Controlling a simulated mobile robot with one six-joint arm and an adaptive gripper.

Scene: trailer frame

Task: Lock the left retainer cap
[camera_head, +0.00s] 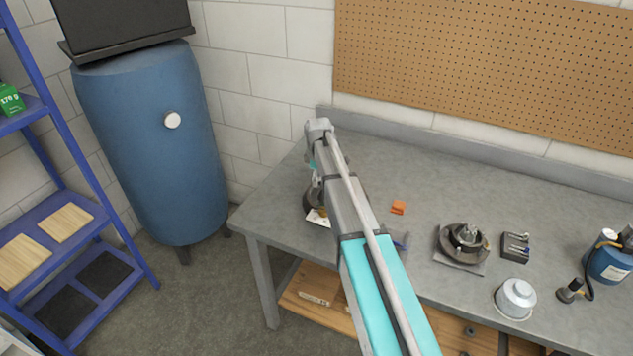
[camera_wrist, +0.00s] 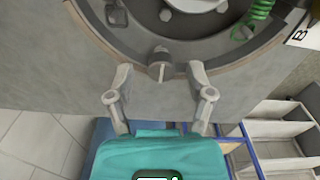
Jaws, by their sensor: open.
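In the wrist view a round, dark-rimmed assembly (camera_wrist: 140,36) fills the top of the picture, with a green coil spring (camera_wrist: 258,14) at its right. A small grey cylindrical piece with a narrow pale tab (camera_wrist: 160,60) sits at its lower rim; it looks like a retainer cap. My gripper (camera_wrist: 159,72) is open, with one finger on each side of this piece and gaps between. I cannot tell the tab's lock position. In the head view my arm hides the gripper and most of the assembly (camera_head: 311,203) at the bench's left end.
The grey workbench (camera_head: 420,165) holds an orange piece (camera_head: 398,207), a hub on a plate (camera_head: 463,243), a black holder (camera_head: 515,247), a silver canister (camera_head: 515,298) and a blue bottle (camera_head: 607,262). A blue tank (camera_head: 150,150) and blue shelf (camera_head: 50,205) stand left.

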